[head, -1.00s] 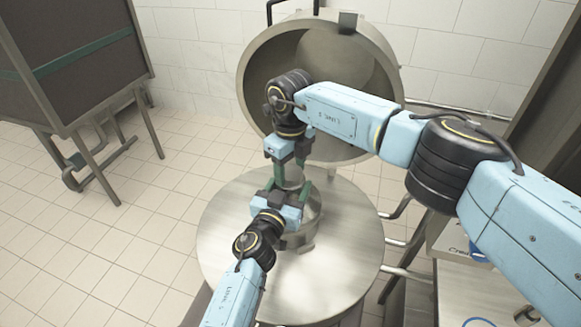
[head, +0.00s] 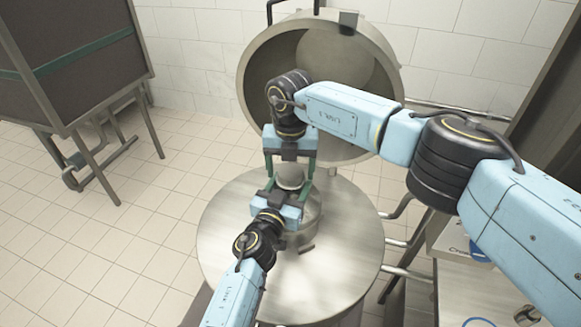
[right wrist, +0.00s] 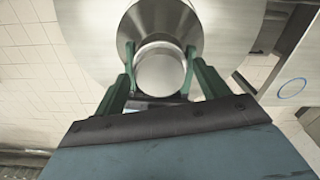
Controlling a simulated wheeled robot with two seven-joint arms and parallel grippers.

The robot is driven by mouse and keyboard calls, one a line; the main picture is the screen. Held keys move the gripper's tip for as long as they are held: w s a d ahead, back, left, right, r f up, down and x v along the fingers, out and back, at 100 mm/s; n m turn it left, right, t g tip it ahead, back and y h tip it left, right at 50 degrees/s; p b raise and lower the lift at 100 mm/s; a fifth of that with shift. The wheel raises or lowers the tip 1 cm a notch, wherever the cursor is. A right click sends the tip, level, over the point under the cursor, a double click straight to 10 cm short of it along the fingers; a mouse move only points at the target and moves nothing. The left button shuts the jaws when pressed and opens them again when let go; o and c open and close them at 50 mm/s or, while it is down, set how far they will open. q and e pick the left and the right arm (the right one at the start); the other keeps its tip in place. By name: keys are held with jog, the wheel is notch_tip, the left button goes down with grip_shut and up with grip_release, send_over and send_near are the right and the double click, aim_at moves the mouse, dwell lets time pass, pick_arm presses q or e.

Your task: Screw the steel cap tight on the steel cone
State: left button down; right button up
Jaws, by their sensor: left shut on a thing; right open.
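The steel cap (head: 290,177) shows as a dome at the top of the steel cone (head: 308,217), upright, at the middle of the round steel table. I cannot tell how tightly it sits. My left gripper (head: 287,189) is shut on the cone near its top, its hand hiding much of the near side. My right gripper (head: 290,170) points down from above, open, with one green finger on each side of the cap. In the right wrist view the cap (right wrist: 160,72) shows as a pale disc between the fingers (right wrist: 160,52), with the cone (right wrist: 152,22) behind it.
Steel pipes (head: 400,240) and a side table (head: 450,290) are at the right. A dark cabinet (head: 75,55) stands at the left.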

jog(key=shift+r, duration=2.3)
jog(key=shift+c, duration=0.5)
jog(key=n, duration=0.2)
jog(key=r+n, duration=0.1)
jog(key=n, duration=0.2)
jog(key=shift+a+r+n, duration=0.15)
jog(key=shift+r+n, duration=0.15)
jog(key=shift+r, duration=0.1)
jog(key=n, duration=0.1)
jog(key=r+n, duration=0.1)
jog(key=n, duration=0.3)
jog(key=shift+r, duration=0.3)
jog(key=shift+f, duration=4)
